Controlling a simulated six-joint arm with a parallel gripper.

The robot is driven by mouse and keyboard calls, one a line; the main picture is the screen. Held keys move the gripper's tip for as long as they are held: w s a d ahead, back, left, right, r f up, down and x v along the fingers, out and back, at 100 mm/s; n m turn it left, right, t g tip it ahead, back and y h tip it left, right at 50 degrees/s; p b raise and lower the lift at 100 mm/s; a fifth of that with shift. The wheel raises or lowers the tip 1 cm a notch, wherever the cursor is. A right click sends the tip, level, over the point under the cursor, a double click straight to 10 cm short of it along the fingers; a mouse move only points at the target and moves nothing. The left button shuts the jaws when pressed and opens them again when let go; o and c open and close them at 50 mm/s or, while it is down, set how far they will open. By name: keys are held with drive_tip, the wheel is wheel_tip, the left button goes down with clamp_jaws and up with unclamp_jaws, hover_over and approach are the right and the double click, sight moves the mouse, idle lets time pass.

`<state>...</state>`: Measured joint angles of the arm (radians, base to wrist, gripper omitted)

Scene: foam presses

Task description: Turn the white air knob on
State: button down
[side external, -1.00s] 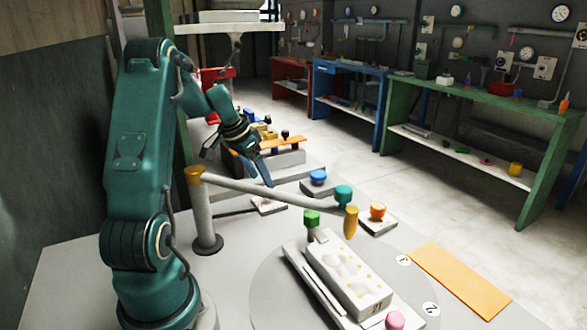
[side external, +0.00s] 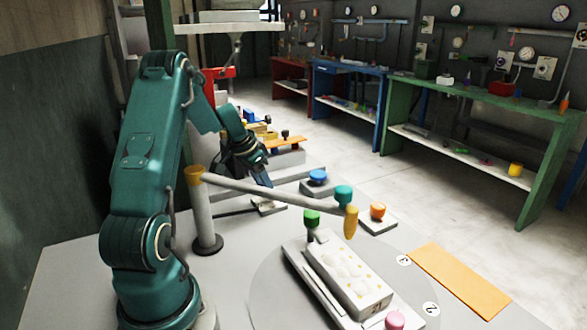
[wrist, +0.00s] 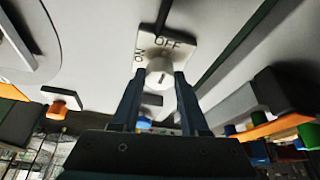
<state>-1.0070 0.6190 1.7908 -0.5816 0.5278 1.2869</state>
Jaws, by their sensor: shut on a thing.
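The white air knob (wrist: 159,68) sits on a pale plate (wrist: 180,43) with OFF and ON lettering in the wrist view. OFF is on the plate's far side and ON is at its left. A short dark mark shows on the knob's face; I cannot tell which label it points to. My gripper (wrist: 159,77) is shut on the knob, with one dark finger on each side. In the side view my gripper (side external: 266,184) points down at the plate (side external: 268,209), behind the long grey bar, and hides most of the knob.
A grey bar (side external: 270,192) on a post (side external: 202,220) crosses in front of my gripper. A blue knob (side external: 318,177), an orange knob (side external: 377,211) and a green knob (side external: 312,217) stand to the right. A press block (side external: 345,280) lies nearer the camera.

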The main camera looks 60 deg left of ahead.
drive_tip(key=shift+n, duration=0.4)
drive_tip(key=n+y, duration=0.1)
drive_tip(key=n, duration=0.3)
drive_tip(key=shift+w+d+g+y, duration=0.1)
drive_tip(key=shift+d+g+y, duration=0.1)
drive_tip(key=shift+g+y, duration=0.2)
drive_tip(key=n, duration=0.2)
drive_tip(key=n+g+y, duration=0.1)
drive_tip(key=n, duration=0.1)
drive_tip(key=shift+w+d+n, duration=0.1)
drive_tip(key=shift+w+n, duration=0.05)
drive_tip(key=shift+n, duration=0.15)
drive_tip(key=n+g, duration=0.1)
drive_tip(key=n, duration=0.1)
drive_tip(key=n+y, duration=0.1)
drive_tip(key=n, duration=0.1)
drive_tip(key=shift+w+g, duration=0.15)
drive_tip(key=shift+g, duration=0.25)
drive_tip(key=n, duration=0.2)
drive_tip(key=n+g, duration=0.1)
drive_tip(key=n, duration=0.1)
drive_tip(key=shift+w+g, duration=0.15)
drive_tip(key=shift+g, duration=0.15)
drive_tip(key=shift+n, duration=0.4)
drive_tip(key=shift+c, duration=2.1)
unclamp_jaws()
